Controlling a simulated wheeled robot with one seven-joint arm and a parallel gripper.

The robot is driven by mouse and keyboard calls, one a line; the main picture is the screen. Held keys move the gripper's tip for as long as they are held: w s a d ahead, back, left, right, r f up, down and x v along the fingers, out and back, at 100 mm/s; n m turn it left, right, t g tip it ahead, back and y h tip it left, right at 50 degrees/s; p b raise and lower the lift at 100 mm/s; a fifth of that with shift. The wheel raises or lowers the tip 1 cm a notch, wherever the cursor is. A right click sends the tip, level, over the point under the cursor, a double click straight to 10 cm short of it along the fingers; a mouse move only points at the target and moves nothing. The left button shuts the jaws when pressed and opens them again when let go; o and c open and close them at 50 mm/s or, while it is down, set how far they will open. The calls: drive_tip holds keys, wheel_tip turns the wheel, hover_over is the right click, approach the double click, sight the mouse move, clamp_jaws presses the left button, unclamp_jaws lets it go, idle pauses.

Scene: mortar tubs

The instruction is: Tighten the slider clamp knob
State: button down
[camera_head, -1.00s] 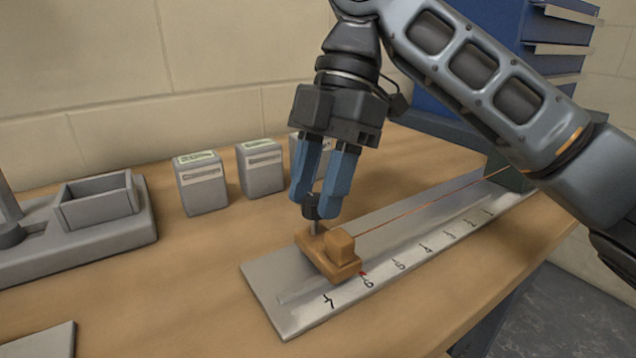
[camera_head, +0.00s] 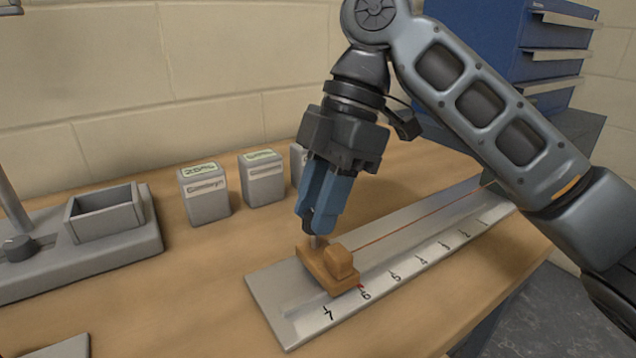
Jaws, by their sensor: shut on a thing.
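The orange-brown slider (camera_head: 328,268) sits on the grey metal rail (camera_head: 400,238) with its numbered scale. Its red pointer (camera_head: 361,286) is by the 6 mark. A short metal stem (camera_head: 318,242) rises from the slider's back left part. My gripper (camera_head: 318,222) points down above this stem, its blue fingers shut on the dark clamp knob (camera_head: 307,222) at the top. The fingers hide most of the knob. I cannot tell how tight the clamp is.
Several grey labelled blocks (camera_head: 204,195) stand behind and left of the rail. A grey device with an open box (camera_head: 105,212) and a dial (camera_head: 19,248) is at the left. A thin red-brown line runs along the rail. A blue drawer cabinet (camera_head: 480,50) stands behind my arm.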

drive_tip(key=m+p, duration=0.2)
drive_tip(key=m+t+p, duration=0.1)
drive_tip(key=p, duration=0.1)
drive_tip(key=shift+s+d+r+m+y, duration=0.1)
drive_tip(key=shift+s+r+m+y, duration=0.05)
drive_tip(key=shift+r+m+y, duration=0.15)
drive_tip(key=m+t+p, duration=0.2)
drive_tip(key=m+p, duration=0.2)
drive_tip(key=p, duration=0.1)
drive_tip(key=shift+s+m, duration=0.15)
drive_tip(key=shift+m, duration=0.15)
drive_tip(key=m+t+p, duration=0.1)
drive_tip(key=m+p, duration=0.3)
drive_tip(key=shift+s+f+t, duration=0.1)
drive_tip(key=shift+s+t, duration=0.05)
drive_tip(key=shift+t, duration=0.25)
drive_tip(key=shift+f+m+t+p, duration=0.15)
drive_tip(key=shift+m+t+p, duration=0.25)
drive_tip(key=shift+m+p, duration=1.15)
drive_tip(key=shift+f+h, duration=0.1)
drive_tip(key=shift+h, duration=0.3)
drive_tip(key=c, duration=0.8)
unclamp_jaws()
